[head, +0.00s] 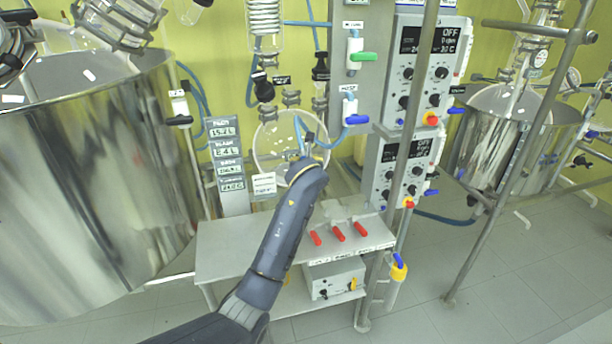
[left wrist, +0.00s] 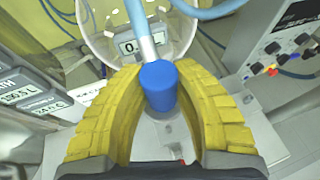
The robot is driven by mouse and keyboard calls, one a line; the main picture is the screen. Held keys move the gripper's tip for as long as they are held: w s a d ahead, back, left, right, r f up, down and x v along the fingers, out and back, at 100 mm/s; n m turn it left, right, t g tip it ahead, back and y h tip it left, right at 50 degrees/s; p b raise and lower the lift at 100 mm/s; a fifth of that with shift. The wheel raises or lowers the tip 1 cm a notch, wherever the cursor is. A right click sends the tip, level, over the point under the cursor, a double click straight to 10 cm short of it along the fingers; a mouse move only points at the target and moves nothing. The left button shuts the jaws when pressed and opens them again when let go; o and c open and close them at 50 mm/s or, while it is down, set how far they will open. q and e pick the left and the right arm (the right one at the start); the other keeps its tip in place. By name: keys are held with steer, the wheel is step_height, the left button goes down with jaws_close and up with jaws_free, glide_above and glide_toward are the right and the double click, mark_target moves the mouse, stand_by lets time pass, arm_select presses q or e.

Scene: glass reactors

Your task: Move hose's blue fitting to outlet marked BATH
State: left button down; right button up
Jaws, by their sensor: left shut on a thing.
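My left gripper (head: 311,143) is in front of the round glass vessel, above the small metal bench. In the left wrist view its two yellow fingers (left wrist: 160,88) are closed around the hose's blue fitting (left wrist: 158,84). The light blue hose (left wrist: 140,28) runs up from the fitting past a metal collar. In the head view the hose (head: 298,128) shows beside the gripper, but the fitting is mostly hidden there. Three red-handled valves (head: 338,233) sit on the bench top. Labels along its front edge are too small to read, so I cannot tell which outlet is BATH. My right gripper is not in view.
The metal bench (head: 230,250) has bare space left of the red handles. A large steel vessel (head: 100,180) stands at left. Control boxes (head: 400,165) and upright poles (head: 411,150) stand at right. A valve with a blue handle (head: 356,119) is on the grey panel above.

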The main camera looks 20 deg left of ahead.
arm_select(q)
steer(key=shift+r, duration=0.7)
steer(key=shift+r, duration=0.3)
steer(key=shift+r, duration=1.5)
